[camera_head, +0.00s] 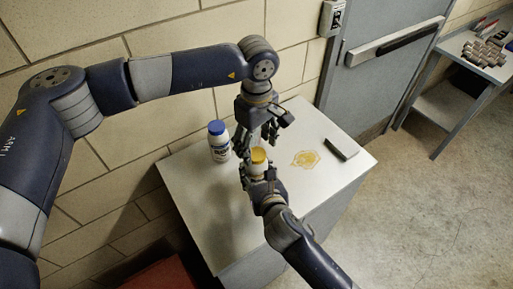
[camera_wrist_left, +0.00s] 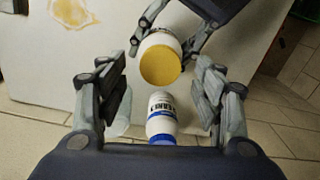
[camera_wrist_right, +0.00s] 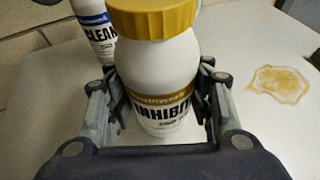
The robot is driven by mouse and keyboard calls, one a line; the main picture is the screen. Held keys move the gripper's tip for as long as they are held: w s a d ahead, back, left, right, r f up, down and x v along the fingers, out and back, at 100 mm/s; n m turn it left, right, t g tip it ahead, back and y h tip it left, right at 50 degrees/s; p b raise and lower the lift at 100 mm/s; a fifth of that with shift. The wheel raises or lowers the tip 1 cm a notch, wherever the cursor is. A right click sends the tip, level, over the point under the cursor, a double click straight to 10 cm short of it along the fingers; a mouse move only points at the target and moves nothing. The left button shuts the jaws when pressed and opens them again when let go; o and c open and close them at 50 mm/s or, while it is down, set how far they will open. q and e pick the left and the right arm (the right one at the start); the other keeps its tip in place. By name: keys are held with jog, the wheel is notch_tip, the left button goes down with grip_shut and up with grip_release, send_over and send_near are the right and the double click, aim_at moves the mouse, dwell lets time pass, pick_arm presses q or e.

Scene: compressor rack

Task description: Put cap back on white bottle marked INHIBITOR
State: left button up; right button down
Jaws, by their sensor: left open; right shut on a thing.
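The white INHIBITOR bottle (camera_wrist_right: 165,75) stands upright with its yellow cap (camera_wrist_right: 152,18) on top. I cannot tell how tightly the cap sits. My right gripper (camera_head: 257,172) is shut around the bottle's body, with a finger on each side in the right wrist view (camera_wrist_right: 158,90). My left gripper (camera_head: 257,142) is open and empty, just above the yellow cap (camera_head: 258,155). In the left wrist view the cap's top (camera_wrist_left: 160,66) shows beyond and between the spread fingers (camera_wrist_left: 160,80), apart from them. The fingers partly hide the bottle in the head view.
A white bottle with a blue cap (camera_head: 217,141), marked CLEAN in part, stands to the left on the white table (camera_head: 195,185). A yellow stain (camera_head: 305,158) and a dark block (camera_head: 342,148) lie to the right. A wall is behind; a grey door (camera_head: 385,65) is beyond.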

jog(key=shift+f, duration=0.1)
pick_arm(q)
notch_tip(320, 180, up, 10)
jog(key=shift+f, duration=0.15)
pick_arm(e)
jog(key=c, duration=0.7)
grip_release()
jog(key=v, duration=1.2)
pick_arm(q)
jog(key=shift+f, duration=0.1)
pick_arm(e)
jog(key=shift+s+d+f, duration=0.1)
